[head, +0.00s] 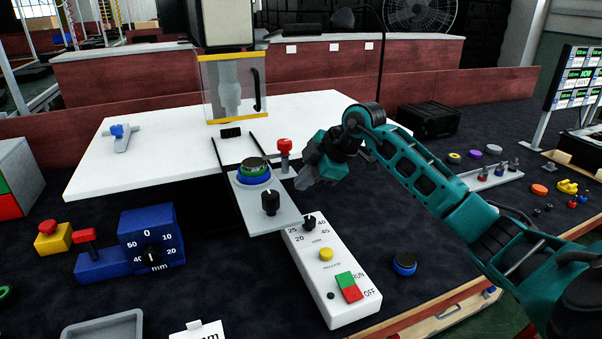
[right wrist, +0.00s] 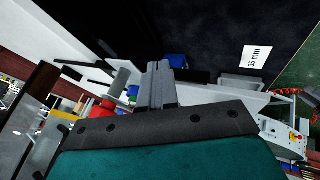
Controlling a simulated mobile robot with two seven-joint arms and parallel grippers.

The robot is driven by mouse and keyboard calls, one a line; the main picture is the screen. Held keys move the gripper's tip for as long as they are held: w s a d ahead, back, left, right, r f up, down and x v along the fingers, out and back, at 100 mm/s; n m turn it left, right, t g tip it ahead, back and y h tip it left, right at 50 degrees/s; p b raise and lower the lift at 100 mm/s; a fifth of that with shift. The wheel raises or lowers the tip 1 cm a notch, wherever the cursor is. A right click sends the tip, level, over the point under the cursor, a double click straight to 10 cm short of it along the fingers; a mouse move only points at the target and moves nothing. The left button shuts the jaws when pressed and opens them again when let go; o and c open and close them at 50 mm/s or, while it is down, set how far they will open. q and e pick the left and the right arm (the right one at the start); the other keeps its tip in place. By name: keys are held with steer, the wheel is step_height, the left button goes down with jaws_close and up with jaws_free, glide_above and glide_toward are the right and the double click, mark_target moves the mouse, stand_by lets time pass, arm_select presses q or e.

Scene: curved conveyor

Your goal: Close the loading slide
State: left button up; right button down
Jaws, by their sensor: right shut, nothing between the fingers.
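The loading slide is a grey plate (head: 277,217) that sticks out forward from the white table (head: 330,112) on two dark rails. It bears a green and blue round piece (head: 253,172) and an upright black knob (head: 270,202). A red-topped post (head: 284,147) stands at its right rear. My right gripper (head: 301,184) is shut and empty, close beside the slide's right edge; I cannot tell whether it touches. In the right wrist view its fingers (right wrist: 161,84) are together, with the red top (right wrist: 103,108) to their left. My left gripper is out of view.
A clear guard with yellow edges (head: 232,88) stands behind the slide. A white control box (head: 333,272) lies in front, partly below the plate. A blue dial block (head: 150,240) is at left, and a blue-ringed black piece (head: 404,263) lies on the dark bench at right.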

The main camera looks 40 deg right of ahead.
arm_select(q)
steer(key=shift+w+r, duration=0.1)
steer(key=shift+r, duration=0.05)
arm_select(e)
steer(key=shift+w+d, duration=0.2)
steer(key=shift+w, duration=0.95)
